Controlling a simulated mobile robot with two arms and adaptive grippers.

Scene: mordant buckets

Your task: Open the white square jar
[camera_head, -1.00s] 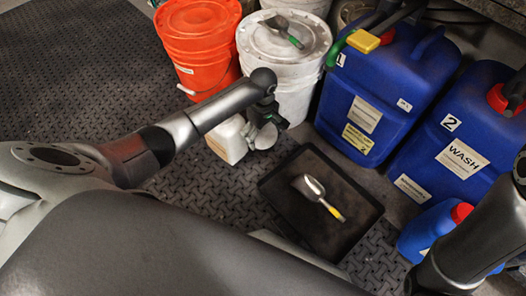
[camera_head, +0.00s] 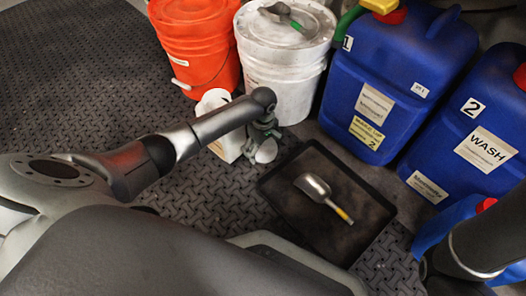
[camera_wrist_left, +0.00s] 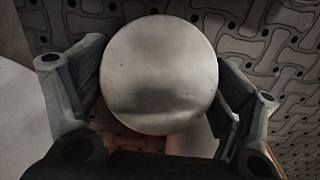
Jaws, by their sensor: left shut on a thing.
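The white square jar (camera_head: 224,143) stands on the floor mat in front of the white bucket, partly hidden behind my left arm. My left gripper (camera_head: 266,146) is just right of the jar, shut on a round pale lid (camera_head: 266,151). In the left wrist view the lid (camera_wrist_left: 160,75) fills the space between the two fingers (camera_wrist_left: 158,95), its flat face toward the camera. The lid looks apart from the jar. The jar's mouth is hard to make out. My right gripper is out of view.
An orange bucket (camera_head: 200,48) and a white bucket (camera_head: 285,65) stand behind. Blue canisters (camera_head: 400,85) stand at the right. A black tray (camera_head: 285,200) holding a metal scoop (camera_head: 318,190) lies right of my left gripper. Open mat (camera_head: 80,90) lies at the left.

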